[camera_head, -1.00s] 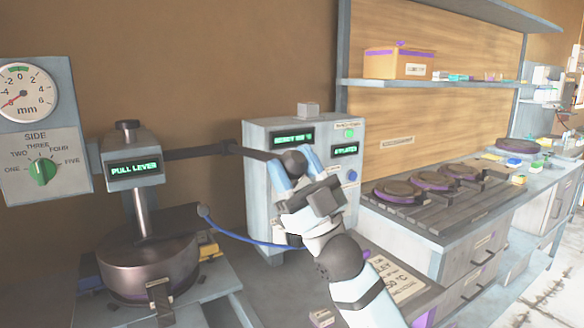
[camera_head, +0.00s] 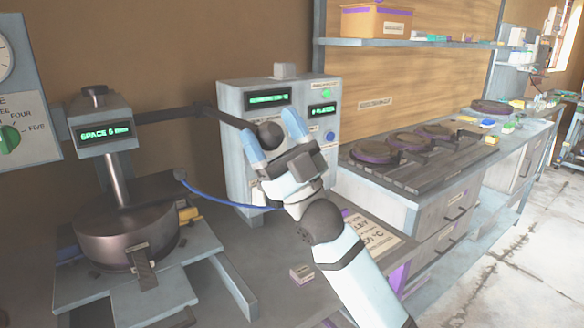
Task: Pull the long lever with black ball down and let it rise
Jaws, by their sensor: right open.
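The long dark lever (camera_head: 228,119) runs out to the right from the press head (camera_head: 102,122) and ends in a black ball (camera_head: 270,135). It slopes slightly down toward the ball. My right gripper (camera_head: 272,138) is open, with its two light-blue fingertips on either side of the ball; I cannot tell whether they touch it. The small display on the press head now reads "SPACE 5" and more. Below the head, a metal column goes down into a round dark press pot (camera_head: 126,225). My left gripper is not in view.
A grey control box (camera_head: 235,165) with green displays stands behind the ball. A blue cable (camera_head: 230,203) runs from the press to near my right arm. A bench with round dark plates (camera_head: 378,150) is at the right. A small labelled block (camera_head: 302,273) lies on the table.

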